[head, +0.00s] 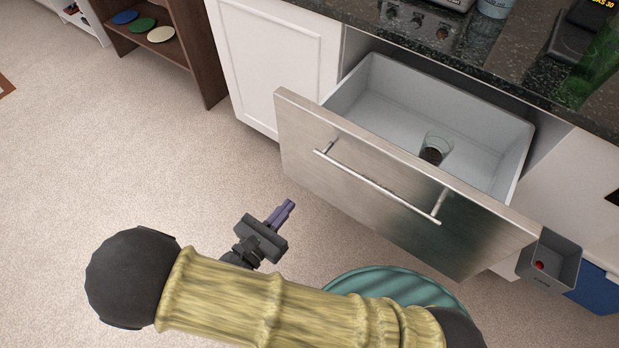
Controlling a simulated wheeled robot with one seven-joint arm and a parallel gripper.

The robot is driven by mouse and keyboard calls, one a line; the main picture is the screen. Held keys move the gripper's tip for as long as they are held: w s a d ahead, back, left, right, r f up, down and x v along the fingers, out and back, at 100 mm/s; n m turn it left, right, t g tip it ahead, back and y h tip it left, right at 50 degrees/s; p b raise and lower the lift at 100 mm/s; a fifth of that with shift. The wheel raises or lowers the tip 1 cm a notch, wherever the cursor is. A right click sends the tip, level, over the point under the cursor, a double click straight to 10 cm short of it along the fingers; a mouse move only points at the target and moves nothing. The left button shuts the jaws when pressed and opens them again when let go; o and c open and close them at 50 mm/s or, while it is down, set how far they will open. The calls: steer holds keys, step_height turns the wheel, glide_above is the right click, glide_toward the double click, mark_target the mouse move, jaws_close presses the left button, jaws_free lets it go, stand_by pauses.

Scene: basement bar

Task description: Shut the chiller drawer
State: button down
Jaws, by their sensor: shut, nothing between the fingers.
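The chiller drawer (300,137) stands pulled out of the counter in the head view. It has a brushed steel front, a long bar handle (377,184) and a pale grey inner bin. A clear glass with dark contents (435,150) stands inside the bin. My gripper (286,207) is shut and empty. In the picture it is left of and below the handle, apart from the drawer front, with its purple fingers pointing up and right.
A dark stone countertop (440,52) runs above the drawer. A white cabinet door (275,60) is to its left. A small grey box (550,262) is by the drawer's right end. A brown shelf (190,40) stands at the upper left. Carpet (90,160) at left is clear.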

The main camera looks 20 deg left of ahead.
steer(key=b, duration=0.2)
glide_above(320, 168)
steer(key=s, duration=0.4)
steer(key=shift+w+d, duration=0.15)
steer(key=shift+d, duration=0.25)
steer(key=shift+w, duration=0.15)
